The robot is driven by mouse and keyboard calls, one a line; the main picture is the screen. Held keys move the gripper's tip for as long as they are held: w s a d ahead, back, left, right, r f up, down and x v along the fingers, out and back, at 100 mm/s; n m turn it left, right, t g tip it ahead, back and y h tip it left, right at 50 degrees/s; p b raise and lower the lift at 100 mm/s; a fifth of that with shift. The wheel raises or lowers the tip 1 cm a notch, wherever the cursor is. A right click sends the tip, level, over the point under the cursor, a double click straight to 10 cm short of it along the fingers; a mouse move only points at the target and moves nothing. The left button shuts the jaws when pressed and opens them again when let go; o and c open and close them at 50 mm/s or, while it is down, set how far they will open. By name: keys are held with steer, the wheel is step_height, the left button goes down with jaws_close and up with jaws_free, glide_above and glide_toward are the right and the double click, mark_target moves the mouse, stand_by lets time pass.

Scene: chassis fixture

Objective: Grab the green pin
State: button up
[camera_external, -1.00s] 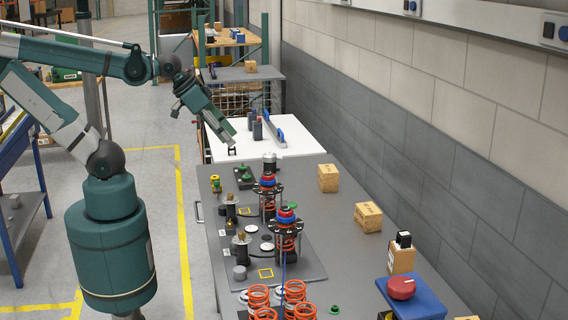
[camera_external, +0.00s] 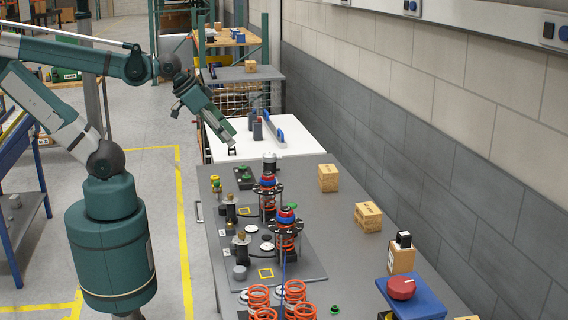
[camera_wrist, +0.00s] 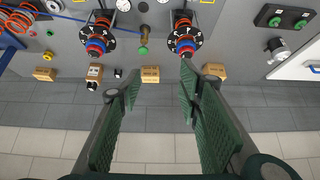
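Several small green parts are in view, and I cannot tell for sure which is the green pin. One green piece (camera_wrist: 143,51) is at the end of a brass-coloured part between the two spring assemblies. It shows partly hidden behind an assembly in the external view (camera_external: 291,207). Another small green piece (camera_external: 335,309) stands near the orange springs, also in the wrist view (camera_wrist: 49,32). Green rings (camera_wrist: 274,21) sit on a black plate. My gripper (camera_wrist: 158,80) is open and empty; in the external view it is (camera_external: 232,149) above the table's far end.
Two spring assemblies (camera_external: 268,196) (camera_external: 286,235) with blue and red tops rise from the grey table (camera_external: 335,255). Wooden blocks (camera_external: 328,178) (camera_external: 368,217) stand along the wall side. Orange springs (camera_external: 258,297) are at the near end. A white table (camera_external: 290,148) adjoins the far end.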

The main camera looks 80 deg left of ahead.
steer(key=m+g+b, duration=0.6)
steer(key=m+g, duration=0.1)
steer(key=m, duration=0.9)
glide_above(217, 181)
steer(key=f, duration=2.4)
steer(key=shift+w+f, duration=0.2)
steer(key=shift+w, duration=0.05)
steer(key=shift+s+a+f, duration=0.25)
steer(key=shift+f, duration=0.05)
steer(key=shift+f, duration=1.25)
